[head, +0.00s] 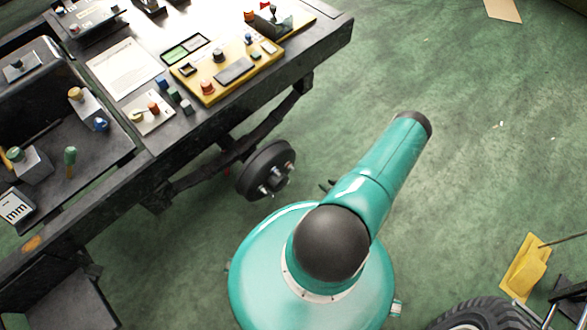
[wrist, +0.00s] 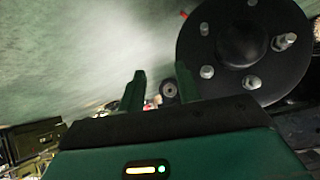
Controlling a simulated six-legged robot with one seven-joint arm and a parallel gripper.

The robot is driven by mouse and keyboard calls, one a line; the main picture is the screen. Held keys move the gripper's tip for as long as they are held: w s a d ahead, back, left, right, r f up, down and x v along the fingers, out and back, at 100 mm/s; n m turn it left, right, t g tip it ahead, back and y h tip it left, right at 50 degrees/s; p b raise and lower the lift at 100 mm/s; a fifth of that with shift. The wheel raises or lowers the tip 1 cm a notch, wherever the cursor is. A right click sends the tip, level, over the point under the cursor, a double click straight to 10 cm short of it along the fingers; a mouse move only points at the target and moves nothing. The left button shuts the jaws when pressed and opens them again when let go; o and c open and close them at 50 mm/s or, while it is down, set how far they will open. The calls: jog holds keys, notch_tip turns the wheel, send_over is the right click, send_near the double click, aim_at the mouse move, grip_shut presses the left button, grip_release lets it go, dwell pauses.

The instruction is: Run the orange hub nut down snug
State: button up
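In the wrist view the round black hub (wrist: 215,65) fills the upper right, with a domed centre cap (wrist: 243,44) and several silver nuts or studs around it. One stud (wrist: 285,41) at the right sticks out farther than the others. I cannot make out an orange nut on the hub. In the head view the hub (head: 266,170) sits under the chassis edge, left of my arm.
The dark chassis frame (head: 150,170) runs diagonally across the upper left, carrying a yellow control panel (head: 233,70), a paper sheet (head: 124,68) and small knobs. A yellow chock (head: 524,268) and a tyre (head: 480,318) are at lower right. Green floor (head: 460,150) is open on the right.

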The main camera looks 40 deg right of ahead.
aim_at(290, 167)
jog(key=w+a+r+n+t+y, duration=0.2)
jog(key=w+a+r+n+t, duration=0.1)
jog(key=a+r, duration=0.15)
jog(key=x, duration=0.8)
jog(key=r+x, duration=0.1)
jog(key=x, duration=0.4)
jog(key=shift+w+d, duration=0.2)
jog(key=shift+w, duration=0.1)
jog(key=c, duration=0.7)
